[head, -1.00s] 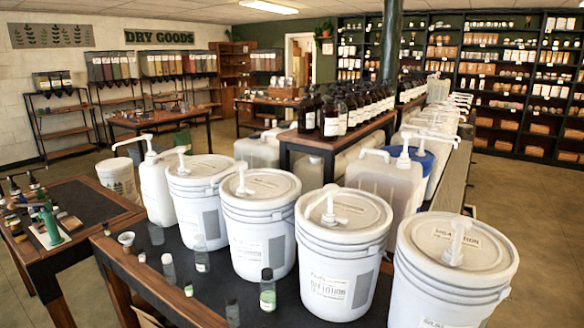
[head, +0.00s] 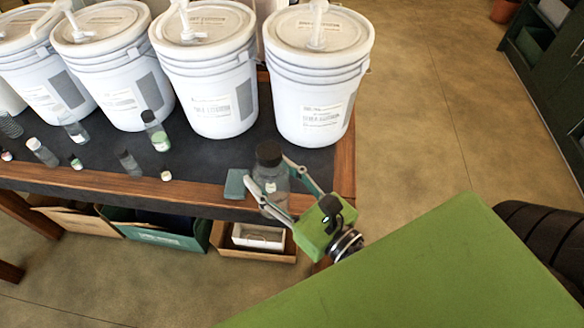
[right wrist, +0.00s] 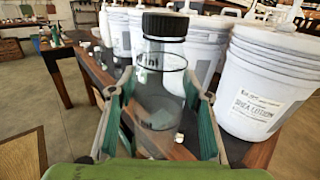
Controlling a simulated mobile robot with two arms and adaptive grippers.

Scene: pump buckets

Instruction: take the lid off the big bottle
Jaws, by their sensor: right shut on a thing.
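The big bottle (head: 271,180) is clear, with a dark screw lid (head: 268,153) on its neck. It is upright at the table's front edge, near the right corner. My right gripper (head: 274,187) is shut around its body, one finger on each side, below the lid. In the right wrist view the bottle (right wrist: 160,90) stands between the two fingers (right wrist: 157,100), and the lid (right wrist: 166,23) is clear of them. I cannot tell whether the bottle's base touches the table. My left gripper is not in view.
White pump buckets (head: 310,85) stand in a row behind the bottle. Several small bottles (head: 155,132) are on the dark tabletop to the left. A teal block (head: 236,184) lies just left of the big bottle. Boxes (head: 155,228) sit below; open floor (head: 430,120) lies right.

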